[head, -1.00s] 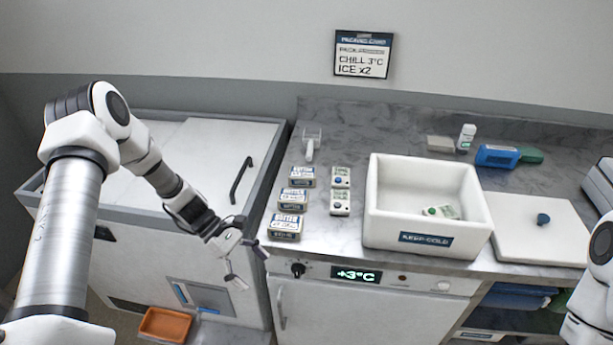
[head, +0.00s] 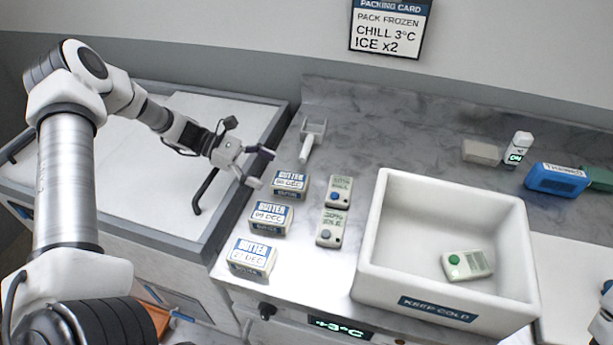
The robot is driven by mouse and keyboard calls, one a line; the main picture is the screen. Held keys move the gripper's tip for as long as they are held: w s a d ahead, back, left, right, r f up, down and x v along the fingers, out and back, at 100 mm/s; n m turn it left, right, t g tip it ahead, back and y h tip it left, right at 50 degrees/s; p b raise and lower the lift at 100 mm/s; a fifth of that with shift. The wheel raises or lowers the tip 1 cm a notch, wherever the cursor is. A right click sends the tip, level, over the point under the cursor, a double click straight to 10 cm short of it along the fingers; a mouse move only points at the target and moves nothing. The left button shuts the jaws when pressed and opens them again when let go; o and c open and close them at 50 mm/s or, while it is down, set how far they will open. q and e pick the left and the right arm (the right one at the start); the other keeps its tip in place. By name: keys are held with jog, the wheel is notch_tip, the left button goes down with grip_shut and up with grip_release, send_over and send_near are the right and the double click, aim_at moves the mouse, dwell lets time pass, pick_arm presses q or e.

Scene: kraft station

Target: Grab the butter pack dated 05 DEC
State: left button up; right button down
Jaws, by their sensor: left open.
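Three butter packs with blue and white labels stand in a column on the marble counter. The back pack (head: 289,184) has a date in DEC that may be 05, but it is too small to be sure. The middle pack (head: 271,217) seems to read 09 DEC. The front pack (head: 251,257) shows a date in DEC starting with 2, its second digit unclear. My left gripper (head: 264,168) is open and empty, just left of the back pack and apparently above the counter edge. My right gripper is out of view.
Two grey-green packs (head: 339,191) (head: 332,227) stand right of the butter. A white KEEP COLD box (head: 377,247) holds one green-dotted pack (head: 467,265). A scoop (head: 312,138) lies behind the butter. A black handle (head: 204,190) rises from the lid at left.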

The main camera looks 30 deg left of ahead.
aim_at(282, 178)
pick_arm(q)
jog(key=shift+w+d+f, duration=0.2)
jog(key=shift+w+f, duration=0.05)
jog(key=d, duration=0.1)
jog(key=d+p, duration=0.1)
jog(key=d, duration=0.1)
jog(key=shift+s+f, duration=0.15)
jog(key=x, duration=0.4)
jog(key=shift+w+f+p, duration=0.3)
jog(key=shift+f+p, duration=0.1)
jog(key=shift+s+r, duration=0.1)
jog(key=shift+s, duration=0.1)
jog(key=shift+c, duration=1.4)
jog(key=c, duration=1.1)
